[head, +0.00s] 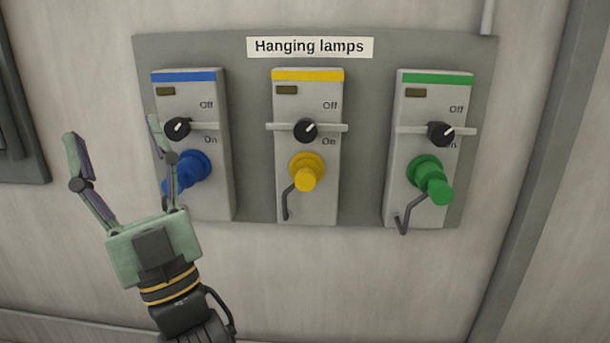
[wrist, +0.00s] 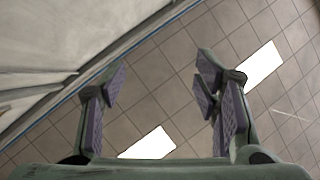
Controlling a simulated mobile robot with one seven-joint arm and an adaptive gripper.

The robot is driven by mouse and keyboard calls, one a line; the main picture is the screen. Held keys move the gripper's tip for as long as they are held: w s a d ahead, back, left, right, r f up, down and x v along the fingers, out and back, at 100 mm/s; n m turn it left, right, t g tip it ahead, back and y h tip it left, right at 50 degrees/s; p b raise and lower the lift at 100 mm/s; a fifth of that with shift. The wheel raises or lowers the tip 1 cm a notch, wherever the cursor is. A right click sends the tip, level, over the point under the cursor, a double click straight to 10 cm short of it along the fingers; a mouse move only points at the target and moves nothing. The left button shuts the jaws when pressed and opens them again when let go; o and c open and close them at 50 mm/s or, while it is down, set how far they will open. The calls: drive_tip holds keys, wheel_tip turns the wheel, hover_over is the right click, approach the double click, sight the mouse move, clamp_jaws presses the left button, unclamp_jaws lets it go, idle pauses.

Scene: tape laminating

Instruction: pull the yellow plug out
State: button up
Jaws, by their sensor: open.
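The yellow plug (head: 308,177) sits in the yellow round socket of the middle switch box (head: 306,205), below a black knob (head: 306,130). A grey hooked lever (head: 286,203) hangs at the socket's left. My gripper (head: 112,130) is open and empty, to the left of the yellow plug and in front of the blue-striped box, where one finger partly covers the blue plug (head: 188,172). In the wrist view my gripper (wrist: 165,85) shows its fingers spread with only floor between them. The yellow plug is not in the wrist view.
The left box has a blue plug and the right box (head: 416,200) a green plug (head: 430,180). All three are on a grey panel (head: 250,135) labelled "Hanging lamps" (head: 310,47). Thin bars cross the boxes at the knobs. The wall (head: 330,280) below the panel is clear.

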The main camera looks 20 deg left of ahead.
drive_tip(key=w+d+f+m+t+h, duration=0.2)
drive_tip(key=w+f+m+t+h, duration=0.3)
drive_tip(key=w, duration=0.3)
drive_tip(key=w+d+f+m+t+h, duration=0.2)
drive_tip(key=w+f+t+h, duration=0.1)
drive_tip(key=w+f+h, duration=0.3)
drive_tip(key=m+h+p, duration=0.2)
drive_tip(key=m+h, duration=0.1)
drive_tip(key=h, duration=0.6)
approach(305, 183)
drive_tip(key=p+x, duration=0.2)
drive_tip(key=x, duration=0.8)
drive_tip(key=shift+p, duration=0.35)
drive_tip(key=shift+w+a+r, duration=0.15)
drive_tip(key=shift+w+a, duration=0.1)
drive_tip(key=shift+w, duration=0.45)
drive_tip(key=shift+c, duration=0.2)
clamp_jaws()
